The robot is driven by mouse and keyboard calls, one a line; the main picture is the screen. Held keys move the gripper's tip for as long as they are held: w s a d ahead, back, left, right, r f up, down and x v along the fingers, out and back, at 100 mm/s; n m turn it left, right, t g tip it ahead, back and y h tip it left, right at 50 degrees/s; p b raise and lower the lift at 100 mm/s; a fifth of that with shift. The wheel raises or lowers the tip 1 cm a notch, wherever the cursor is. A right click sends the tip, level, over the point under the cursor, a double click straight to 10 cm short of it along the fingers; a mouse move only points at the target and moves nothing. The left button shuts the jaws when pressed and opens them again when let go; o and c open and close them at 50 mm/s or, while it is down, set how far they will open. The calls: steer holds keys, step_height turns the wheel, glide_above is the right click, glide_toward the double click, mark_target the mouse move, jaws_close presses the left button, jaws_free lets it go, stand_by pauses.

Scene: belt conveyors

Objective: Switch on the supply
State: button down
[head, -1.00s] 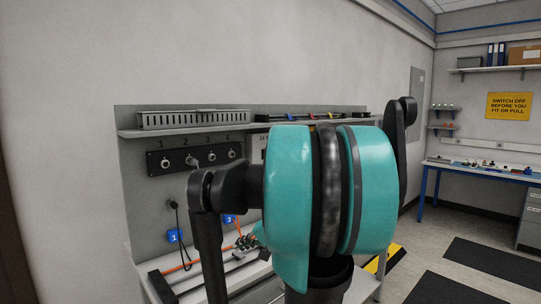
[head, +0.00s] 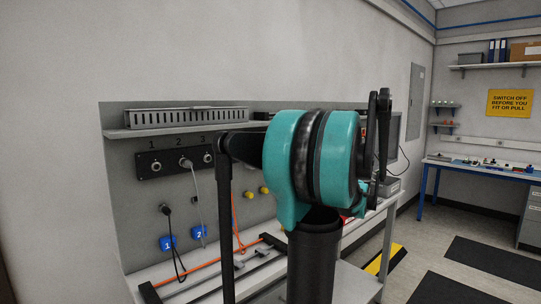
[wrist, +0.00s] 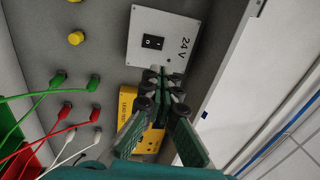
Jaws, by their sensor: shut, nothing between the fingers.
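The supply panel, a white plate marked 24 V (wrist: 170,27), is on the grey board in the wrist view. Its black rocker switch (wrist: 153,42) sits left of the marking; I cannot tell which way it is set. My gripper (wrist: 163,75) is shut and empty, with its fingertips at the panel's lower edge in the picture, below the switch. I cannot tell whether the tips touch the panel. In the head view my arm hides the supply panel and I cannot make out the gripper.
A yellow LEAD TEST box (wrist: 128,98) lies close beside my fingers. Green leads (wrist: 58,80), red leads and white leads are plugged in at the left of the wrist view. In the head view, a grey lead (head: 196,190) hangs from socket 2, and a slotted rack (head: 185,117) stands on the shelf.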

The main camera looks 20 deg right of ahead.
steer(key=shift+w, duration=0.1)
steer(key=x, duration=1.4)
steer(key=shift+a, duration=0.1)
steer(key=shift+w+a+r, duration=0.1)
steer(key=shift+w+r, duration=0.05)
steer(key=shift+w, duration=0.05)
